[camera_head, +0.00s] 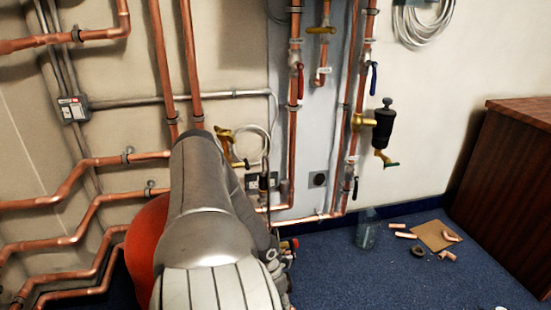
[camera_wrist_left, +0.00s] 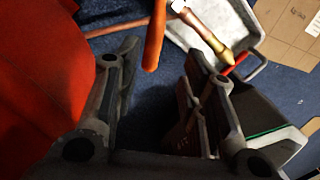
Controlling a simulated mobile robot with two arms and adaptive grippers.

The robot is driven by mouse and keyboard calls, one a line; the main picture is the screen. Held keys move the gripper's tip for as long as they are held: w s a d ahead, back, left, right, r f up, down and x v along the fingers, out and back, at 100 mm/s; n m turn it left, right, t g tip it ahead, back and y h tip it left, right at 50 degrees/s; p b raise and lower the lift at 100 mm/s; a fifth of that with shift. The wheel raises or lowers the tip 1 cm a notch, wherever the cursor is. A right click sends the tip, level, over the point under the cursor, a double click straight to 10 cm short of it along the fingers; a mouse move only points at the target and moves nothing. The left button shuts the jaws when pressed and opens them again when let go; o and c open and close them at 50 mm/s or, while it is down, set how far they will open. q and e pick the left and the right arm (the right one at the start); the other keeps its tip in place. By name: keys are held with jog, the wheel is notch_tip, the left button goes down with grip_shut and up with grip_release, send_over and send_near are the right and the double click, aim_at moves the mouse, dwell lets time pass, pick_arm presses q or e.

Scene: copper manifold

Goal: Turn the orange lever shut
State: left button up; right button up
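In the left wrist view an orange lever-like handle (camera_wrist_left: 155,35) hangs down from the top, its lower end between the fingertips of my left gripper (camera_wrist_left: 163,55). The fingers are apart, and I see no grip on the handle. A copper pipe (camera_wrist_left: 118,28) runs in behind it from the left. In the head view my left arm covers the middle and hides the gripper, and I cannot pick out this handle there. A yellow-orange handle (camera_head: 321,30) and a red lever (camera_head: 300,80) show on the wall pipes. My right gripper is not in view.
A large red object (camera_wrist_left: 35,80) stands close by the left finger and shows behind my arm (camera_head: 148,245). A grey tray (camera_wrist_left: 262,68) with a tool lies beyond the gripper. A jar (camera_head: 368,232) and loose copper fittings (camera_head: 405,235) are on the blue floor, near a wooden cabinet (camera_head: 510,180).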

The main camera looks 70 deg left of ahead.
pick_arm(q)
jog(key=shift+r, duration=2.45)
